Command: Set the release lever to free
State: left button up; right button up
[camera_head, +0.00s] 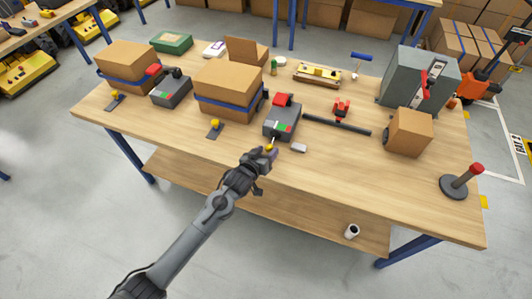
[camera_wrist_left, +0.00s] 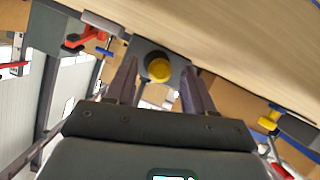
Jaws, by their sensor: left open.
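The grey release unit (camera_head: 281,122) stands at the front middle of the table, with a red part on top and small red and green marks on its side. A lever with a yellow knob (camera_head: 269,148) sticks out toward the table's front edge; the knob also shows in the left wrist view (camera_wrist_left: 159,70). My left gripper (camera_head: 267,153) is at the knob. Its fingers are open, one on each side of the knob in the left wrist view, with gaps showing. I cannot tell the lever's exact setting. My right gripper is not in view.

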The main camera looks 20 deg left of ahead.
pick_arm(q)
grip_shut()
dwell(0.3)
